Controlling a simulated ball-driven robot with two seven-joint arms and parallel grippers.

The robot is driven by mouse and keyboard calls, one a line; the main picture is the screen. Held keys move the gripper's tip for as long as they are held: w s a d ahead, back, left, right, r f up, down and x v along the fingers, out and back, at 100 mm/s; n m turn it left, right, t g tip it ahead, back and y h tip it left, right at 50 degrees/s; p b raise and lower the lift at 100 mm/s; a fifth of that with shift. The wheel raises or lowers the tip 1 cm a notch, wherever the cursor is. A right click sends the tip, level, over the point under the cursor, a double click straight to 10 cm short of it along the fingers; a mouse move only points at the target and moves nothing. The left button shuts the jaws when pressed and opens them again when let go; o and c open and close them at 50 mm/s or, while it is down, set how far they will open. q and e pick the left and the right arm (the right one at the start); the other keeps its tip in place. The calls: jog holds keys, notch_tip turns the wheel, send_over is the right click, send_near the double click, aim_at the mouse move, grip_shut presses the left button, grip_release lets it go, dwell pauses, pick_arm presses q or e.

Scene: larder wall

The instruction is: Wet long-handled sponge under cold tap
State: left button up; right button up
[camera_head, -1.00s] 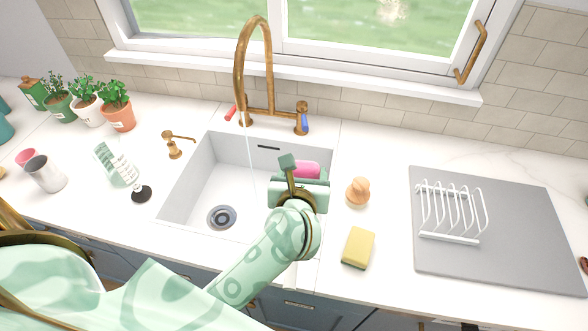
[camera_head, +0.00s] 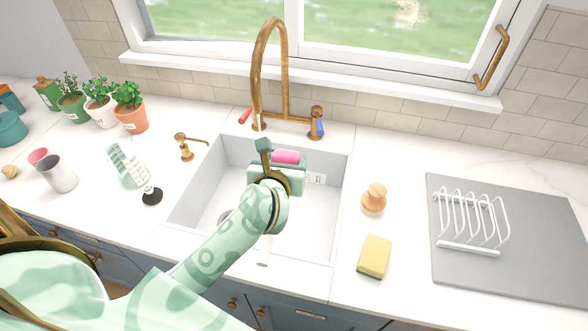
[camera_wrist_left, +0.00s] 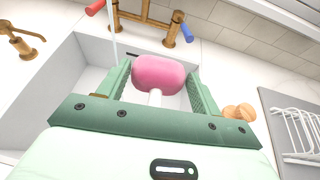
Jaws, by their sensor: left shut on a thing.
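My left gripper (camera_head: 280,168) is shut on the long-handled sponge, holding it over the sink. Its pink head (camera_head: 286,157) shows beyond the fingers and also in the left wrist view (camera_wrist_left: 158,74), with a white neck (camera_wrist_left: 155,97) between them. A pale handle end (camera_head: 264,250) shows below my wrist. The brass tap (camera_head: 270,70) has a red lever (camera_head: 245,116) and a blue lever (camera_head: 319,128). In the left wrist view a thin pale stream (camera_wrist_left: 114,30) falls left of the pink head, apart from it in the picture. My right gripper is out of view.
The white sink (camera_head: 325,215) has its drain partly behind my arm. A wooden-topped brush (camera_head: 374,198) and a yellow sponge (camera_head: 375,256) lie right of it, then a grey mat (camera_head: 540,240) with a white rack (camera_head: 470,220). A soap dispenser (camera_head: 184,147) stands left.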

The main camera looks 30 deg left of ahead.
aim_at(271, 158)
pick_arm(q)
jog(key=a, duration=0.1)
jog(key=w+a, duration=0.1)
jog(key=a+f+b, duration=0.1)
jog(key=shift+w+a, duration=0.25)
jog(key=shift+a, duration=0.15)
jog(key=shift+w+a+f, duration=0.1)
jog(key=shift+w+a, duration=0.1)
jog(key=shift+a, duration=0.25)
jog(key=shift+w+a, duration=0.15)
jog(key=shift+a, duration=0.3)
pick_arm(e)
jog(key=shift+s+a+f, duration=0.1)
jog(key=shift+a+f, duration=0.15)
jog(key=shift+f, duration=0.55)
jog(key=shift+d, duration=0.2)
